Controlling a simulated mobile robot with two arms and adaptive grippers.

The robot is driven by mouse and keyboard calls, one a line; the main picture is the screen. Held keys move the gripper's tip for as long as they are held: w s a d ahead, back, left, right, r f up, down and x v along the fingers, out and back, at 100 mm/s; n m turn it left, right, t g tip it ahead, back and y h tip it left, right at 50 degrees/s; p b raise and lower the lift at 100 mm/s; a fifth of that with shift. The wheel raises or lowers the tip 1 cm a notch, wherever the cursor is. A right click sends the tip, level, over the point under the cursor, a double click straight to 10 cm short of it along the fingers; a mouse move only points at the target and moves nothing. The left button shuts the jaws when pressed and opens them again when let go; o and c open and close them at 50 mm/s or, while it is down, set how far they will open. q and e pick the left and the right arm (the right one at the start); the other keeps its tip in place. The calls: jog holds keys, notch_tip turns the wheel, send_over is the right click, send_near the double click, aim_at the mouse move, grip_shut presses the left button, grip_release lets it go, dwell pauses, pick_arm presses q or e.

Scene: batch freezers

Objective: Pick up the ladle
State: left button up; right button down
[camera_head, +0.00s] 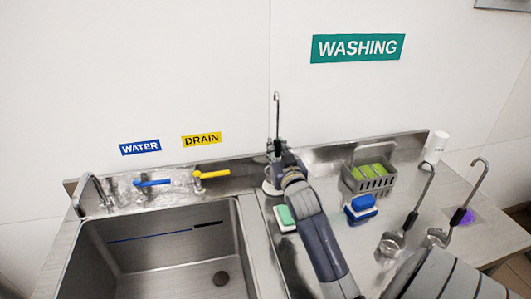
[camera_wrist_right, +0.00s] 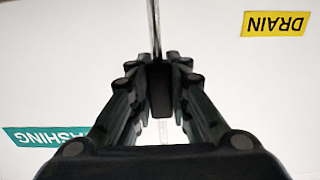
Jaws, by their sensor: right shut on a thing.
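The handle stands upright above the gripper and ends in a small hook at the top. Its lower end is mostly hidden behind my gripper and arm; a pale rounded part shows just below, and I cannot tell if it touches the counter. In the right wrist view, the handle (camera_wrist_right: 155,25) runs up from between the closed fingers (camera_wrist_right: 160,90). Two other ladles, one nearer (camera_head: 393,241) and one further right (camera_head: 438,236), stand on the counter. My left gripper is not in view.
A steel sink (camera_head: 150,262) lies left, with a blue water lever (camera_head: 152,183) and yellow drain lever (camera_head: 213,174) behind. The wall behind is close.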

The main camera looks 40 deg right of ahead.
pick_arm(q)
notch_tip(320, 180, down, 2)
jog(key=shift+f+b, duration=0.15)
jog(key=shift+b, duration=0.9)
pick_arm(e)
jog(key=s+d+r, duration=0.1)
jog(key=s+d, duration=0.2)
jog(key=s, duration=0.8)
jog(key=shift+s+d+r, duration=0.2)
jog(key=shift+s+d, duration=0.05)
jog(key=shift+s, duration=0.05)
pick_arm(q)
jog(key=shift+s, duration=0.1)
pick_arm(e)
jog(key=shift+s, duration=0.1)
